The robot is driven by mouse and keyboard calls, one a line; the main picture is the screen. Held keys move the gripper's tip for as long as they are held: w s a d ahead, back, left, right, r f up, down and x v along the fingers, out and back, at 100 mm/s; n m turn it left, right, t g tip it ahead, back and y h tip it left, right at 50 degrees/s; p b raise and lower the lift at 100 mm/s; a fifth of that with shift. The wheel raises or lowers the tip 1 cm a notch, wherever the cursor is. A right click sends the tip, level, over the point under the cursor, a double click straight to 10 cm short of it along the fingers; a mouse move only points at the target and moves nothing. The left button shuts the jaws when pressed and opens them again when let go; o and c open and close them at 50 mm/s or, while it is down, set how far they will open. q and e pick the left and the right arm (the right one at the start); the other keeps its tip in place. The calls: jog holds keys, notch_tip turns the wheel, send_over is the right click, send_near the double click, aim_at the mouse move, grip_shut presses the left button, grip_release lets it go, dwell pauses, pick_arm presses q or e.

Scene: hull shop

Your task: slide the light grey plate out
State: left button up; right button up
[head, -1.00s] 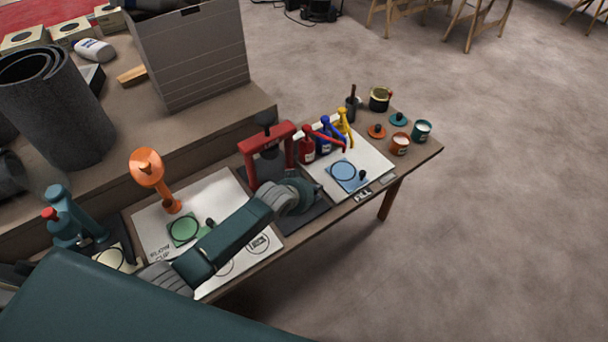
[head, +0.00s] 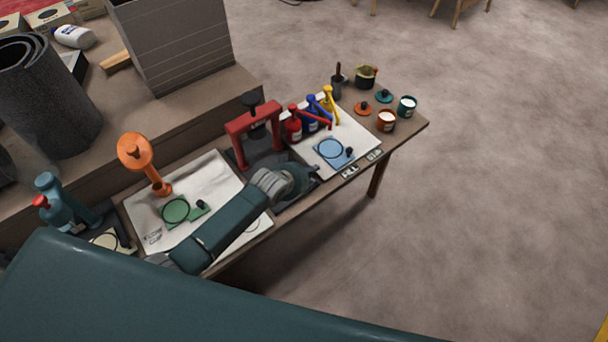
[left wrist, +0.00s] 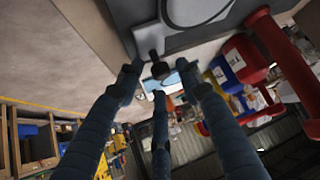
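In the left wrist view, a grey plate (left wrist: 182,42) with a dark ring outline and a black knob (left wrist: 157,67) shows at the top. This looks like the light grey plate. My left gripper (left wrist: 160,80) is open, its fingers spread with the knob between their tips; I cannot tell whether they touch it. In the head view my left gripper (head: 303,181) is low at the front of the red press (head: 246,132), and my arm and hand hide the plate there. My right gripper is not in view.
On the bench, a green plate (head: 176,211) lies below an orange stand (head: 137,153), and a blue plate (head: 332,150) lies right of the press. Cups stand at the right end. The floor in front is clear.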

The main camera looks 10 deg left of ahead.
pick_arm(q)
jog(key=v, duration=1.1)
jog(key=shift+s+r, duration=0.3)
jog(key=shift+r, duration=0.05)
